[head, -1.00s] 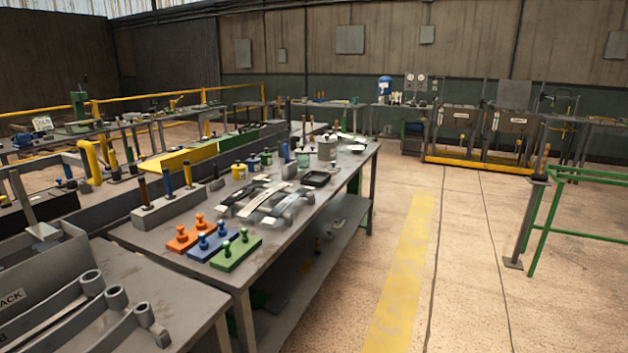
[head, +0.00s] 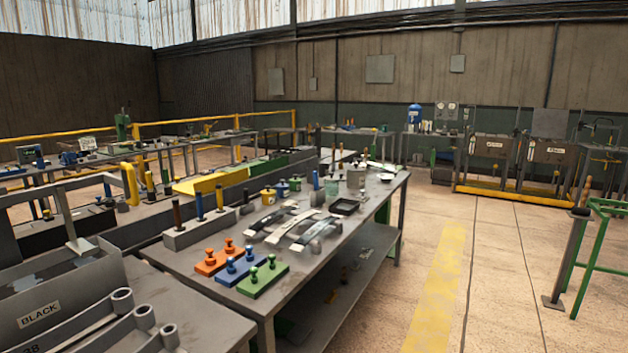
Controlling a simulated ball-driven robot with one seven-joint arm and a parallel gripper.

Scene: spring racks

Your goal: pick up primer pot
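Several small pots stand toward the back of the long grey bench (head: 305,267). A yellow pot (head: 268,194), a dark green one (head: 281,188) and a blue one (head: 295,184) stand close together. A larger grey pot (head: 356,178) stands farther along, near a pale green container (head: 331,187). I cannot tell which of these is the primer pot, as labels are too small to read. My gripper is not in view.
Orange, blue and green knobbed blocks (head: 262,279), leaf springs (head: 283,222) and a black tray (head: 344,206) cover the bench. A rack labelled BLACK (head: 60,310) is at lower left. Open floor with a yellow stripe (head: 440,290) lies right, before a green rail (head: 583,262).

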